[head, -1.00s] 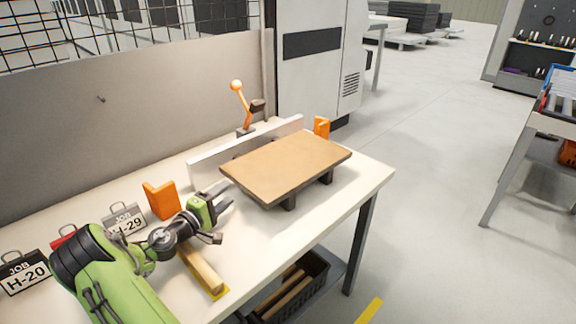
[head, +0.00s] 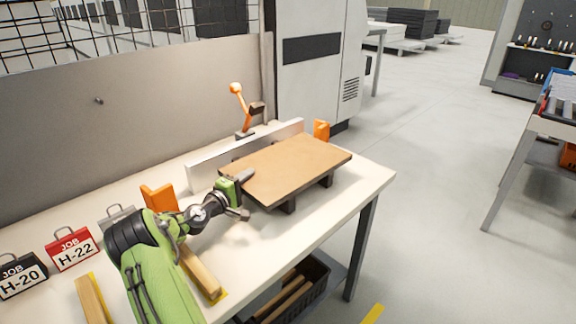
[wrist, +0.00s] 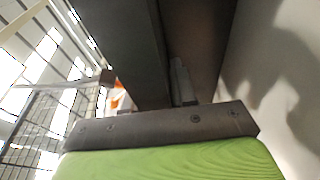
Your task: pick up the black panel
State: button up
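A flat rectangular panel (head: 290,168) with a brown top and dark edges rests on dark supports on the white workbench (head: 325,212) in the head view. I see no panel with a black top face. My gripper (head: 246,176) is at the panel's left end, with a finger showing by its edge. In the wrist view, a dark slab (wrist: 125,45) rises close in front of the gripper body, beside a finger (wrist: 181,82). The far finger and any gap to the panel are hidden, so I cannot tell whether the fingers have closed on it.
A pale fence (head: 215,164) runs behind the panel, with an orange-handled clamp (head: 240,104). Orange blocks (head: 159,198) (head: 321,130), wooden strips (head: 203,273) and job tags (head: 72,248) lie about the bench. The bench's front right is clear.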

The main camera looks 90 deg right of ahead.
grip_shut()
dwell(1.0)
